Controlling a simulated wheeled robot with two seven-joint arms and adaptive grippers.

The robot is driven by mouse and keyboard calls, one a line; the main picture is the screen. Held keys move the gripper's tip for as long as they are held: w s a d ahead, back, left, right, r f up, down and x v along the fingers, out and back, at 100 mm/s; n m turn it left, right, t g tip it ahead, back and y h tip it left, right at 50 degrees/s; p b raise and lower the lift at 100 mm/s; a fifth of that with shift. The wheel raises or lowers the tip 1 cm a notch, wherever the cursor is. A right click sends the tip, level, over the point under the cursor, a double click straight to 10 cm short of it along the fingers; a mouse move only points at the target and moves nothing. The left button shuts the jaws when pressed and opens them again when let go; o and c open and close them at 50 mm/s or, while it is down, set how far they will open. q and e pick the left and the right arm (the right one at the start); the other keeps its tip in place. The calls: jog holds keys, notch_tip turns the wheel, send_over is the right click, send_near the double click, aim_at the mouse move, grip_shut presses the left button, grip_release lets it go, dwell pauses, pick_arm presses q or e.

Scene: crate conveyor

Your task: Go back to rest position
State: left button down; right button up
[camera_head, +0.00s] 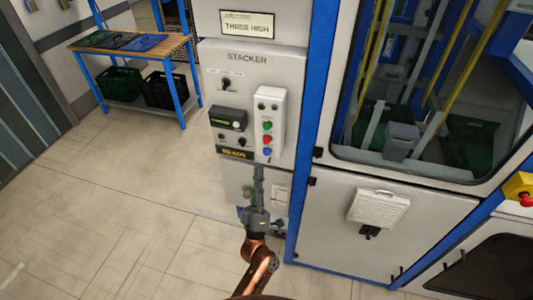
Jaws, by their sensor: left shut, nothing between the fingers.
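My left gripper (258,187) is in the lower middle of the head view, its arm coming up from the bottom edge. Its fingers are shut, empty and point up toward the stacker cabinet. The fingertips show just below the button box (267,123), which has green, red and blue buttons. I cannot tell how far the fingertips are from the panel. The stacker control panel (228,75) stands behind the gripper, with a lit display (236,154) on it. My right gripper is not in view.
A blue-framed machine with a window (470,70) fills the right side, with green crates inside. A yellow box with a red button (521,190) is at the right edge. A wooden-topped bench (170,48) with crates stands back left. The floor (120,200) at left is clear.

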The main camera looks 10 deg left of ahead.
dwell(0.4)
pick_arm(q)
notch_tip(320, 180, down, 35)
jog(key=w+d+m+g+h, duration=0.1)
jog(key=m+g+h, duration=0.7)
jog(key=m, duration=0.2)
jog(key=s+a+f+m+g, duration=0.1)
jog(key=s+f+g, duration=0.15)
jog(key=f, duration=0.55)
jog(key=s+a+f+m+g, duration=0.15)
jog(key=s+f, duration=0.25)
jog(key=f, duration=0.5)
jog(key=s+a+f+m+g+y, duration=0.1)
jog(key=s+a+f+g, duration=0.3)
jog(key=s+f, duration=0.65)
jog(key=s+a+f+m+g+y, duration=0.1)
jog(key=s+a+f+g, duration=0.2)
jog(key=s+f, duration=0.75)
jog(key=s+a+f+g, duration=0.2)
jog(key=s, duration=0.7)
jog(key=s+a+f+g+y, duration=0.1)
jog(key=s+a+f+g, duration=0.1)
jog(key=s, duration=0.6)
jog(key=s+a+f+m+g, duration=0.1)
jog(key=s+a+f, duration=0.3)
jog(key=s, duration=0.5)
jog(key=shift+s+a+g+y+b, duration=0.25)
jog(key=shift+s+g+y+b, duration=0.1)
jog(key=shift+g, duration=0.45)
